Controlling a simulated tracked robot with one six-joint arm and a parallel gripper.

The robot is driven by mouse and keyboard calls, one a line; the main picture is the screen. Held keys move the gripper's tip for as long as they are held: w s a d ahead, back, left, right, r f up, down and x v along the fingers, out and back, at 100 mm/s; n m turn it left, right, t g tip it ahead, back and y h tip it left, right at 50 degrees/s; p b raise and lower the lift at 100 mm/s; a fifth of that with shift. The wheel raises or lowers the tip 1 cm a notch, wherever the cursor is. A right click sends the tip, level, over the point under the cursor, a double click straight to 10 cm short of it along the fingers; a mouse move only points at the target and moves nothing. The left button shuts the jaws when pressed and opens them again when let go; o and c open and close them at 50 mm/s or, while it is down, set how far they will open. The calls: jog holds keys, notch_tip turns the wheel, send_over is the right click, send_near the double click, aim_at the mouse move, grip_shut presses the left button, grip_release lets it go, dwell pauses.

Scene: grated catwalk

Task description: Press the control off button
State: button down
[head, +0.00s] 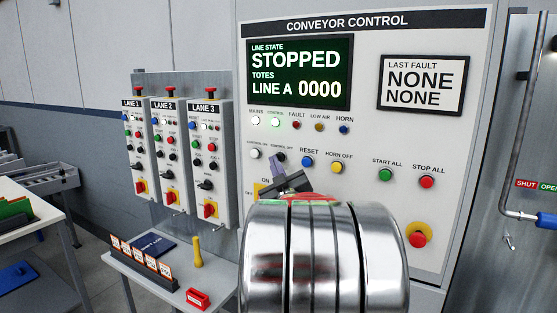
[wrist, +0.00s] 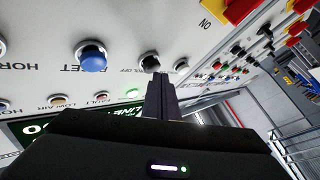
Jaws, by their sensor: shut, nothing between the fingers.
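The conveyor control panel (head: 360,215) fills the right of the head view. The control off button (wrist: 150,62) is a small black round button, seen upside down in the wrist view beside its partly covered label. My gripper (wrist: 160,77) is shut and empty, its fingertips right at the control off button; I cannot tell whether they touch. In the head view my gripper (head: 278,162) covers this button under its label. The white control on button (head: 255,154) is just left of it. The control lamp (head: 275,122) glows green.
The blue reset button (head: 308,162) is close to the right, also seen in the wrist view (wrist: 92,57). The yellow horn off button (head: 337,167) is beyond it. Lane boxes (head: 207,160) hang left. A small table (head: 150,275) stands below them.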

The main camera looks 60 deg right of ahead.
jog(key=shift+w+d, duration=0.1)
jog(key=shift+d, duration=0.7)
dwell(1.0)
jog(key=shift+a, duration=0.15)
dwell(0.3)
jog(key=shift+a, duration=1.1)
jog(key=a, duration=0.5)
jog(key=shift+s, duration=0.35)
jog(key=shift+f, duration=0.1)
dwell(0.6)
